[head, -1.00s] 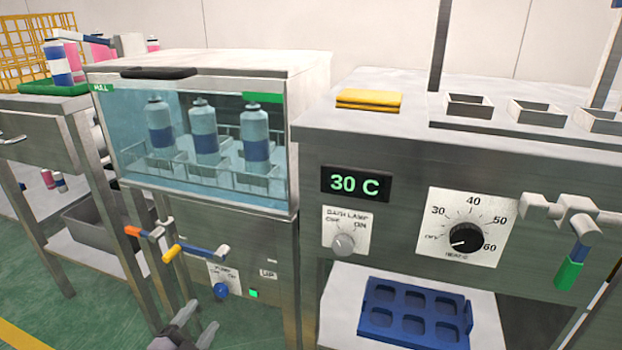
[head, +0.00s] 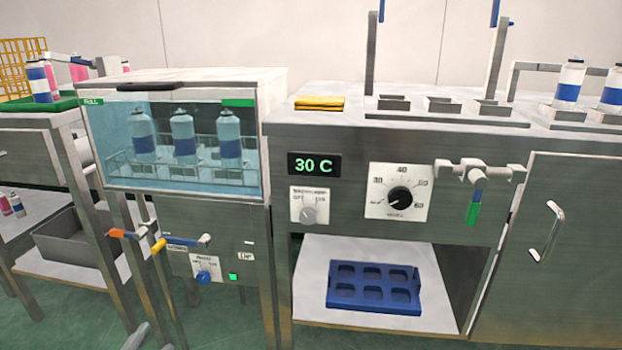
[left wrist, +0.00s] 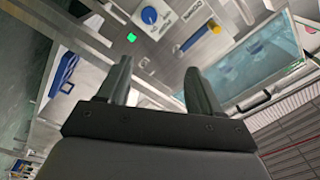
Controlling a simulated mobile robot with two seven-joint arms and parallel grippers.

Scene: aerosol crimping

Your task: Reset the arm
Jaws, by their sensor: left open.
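Only a small grey part of my left gripper (head: 138,336) shows at the bottom edge of the head view, low in front of the bath cabinet. In the left wrist view my left gripper (left wrist: 158,75) has its two dark fingers spread apart with nothing between them. Past the fingers in that view are the tilted cabinet front, with its blue knob (left wrist: 149,15) and yellow-and-blue handle (left wrist: 199,35). My right gripper is in neither view.
The water bath (head: 180,145) holds several cans behind its closed clear front. Lever handles (head: 182,241) stick out below it. To the right is a steel bench (head: 400,138) showing 30 C, with a green-tipped lever (head: 475,200). A blue tray (head: 373,297) lies on its lower shelf.

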